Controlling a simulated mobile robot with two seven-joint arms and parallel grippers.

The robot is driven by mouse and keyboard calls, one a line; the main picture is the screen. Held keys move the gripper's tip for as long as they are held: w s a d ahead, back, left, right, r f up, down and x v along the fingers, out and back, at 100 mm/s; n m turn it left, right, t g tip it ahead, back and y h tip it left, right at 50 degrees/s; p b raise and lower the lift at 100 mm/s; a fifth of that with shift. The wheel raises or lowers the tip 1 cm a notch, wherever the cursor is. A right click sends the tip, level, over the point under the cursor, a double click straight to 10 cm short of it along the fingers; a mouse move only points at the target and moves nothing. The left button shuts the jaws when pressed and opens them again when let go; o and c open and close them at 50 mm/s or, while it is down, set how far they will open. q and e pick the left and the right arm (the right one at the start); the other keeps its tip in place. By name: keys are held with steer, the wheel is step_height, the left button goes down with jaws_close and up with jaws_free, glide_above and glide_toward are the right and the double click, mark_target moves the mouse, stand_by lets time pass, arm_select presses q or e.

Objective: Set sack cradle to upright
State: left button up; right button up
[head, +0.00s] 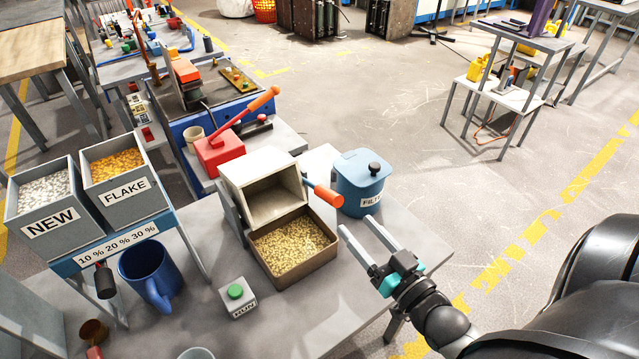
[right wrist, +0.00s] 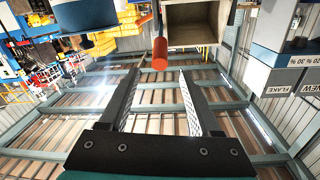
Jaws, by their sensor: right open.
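The sack cradle (head: 262,184) is a beige open box in a grey frame, tipped so its mouth faces the front over a brown tray. An orange handle (head: 323,193) sticks out from its right side. My right gripper (head: 355,223) is open and empty, to the right of the tray and just short of the handle. In the right wrist view the handle's orange end (right wrist: 160,54) shows ahead between the open fingers (right wrist: 157,78), apart from them, with the cradle's open mouth (right wrist: 193,24) beside it. My left gripper is not in view.
The brown tray (head: 286,279) holds golden pellets. A blue lidded pot marked FILT (head: 349,181) stands close behind the gripper. A green RUN button (head: 235,292), a blue mug (head: 152,272) and NEW and FLAKE bins (head: 123,196) are on the left. A red lever press (head: 217,153) stands behind.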

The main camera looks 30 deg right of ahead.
glide_toward(323, 187)
steer(key=w, duration=0.3)
steer(key=w+b, duration=0.1)
steer(key=w, duration=0.2)
steer(key=w+b, duration=0.1)
steer(key=w, duration=0.1)
steer(key=shift+w+f, duration=0.3)
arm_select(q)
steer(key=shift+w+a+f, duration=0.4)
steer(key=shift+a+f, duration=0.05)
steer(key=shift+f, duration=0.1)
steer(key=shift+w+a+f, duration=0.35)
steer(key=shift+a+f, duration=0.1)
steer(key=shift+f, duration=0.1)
arm_select(e)
steer(key=shift+w+a, duration=0.1)
steer(key=shift+w, duration=0.7)
steer(key=shift+c, duration=0.2)
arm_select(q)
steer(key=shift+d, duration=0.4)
arm_select(e)
jaws_close()
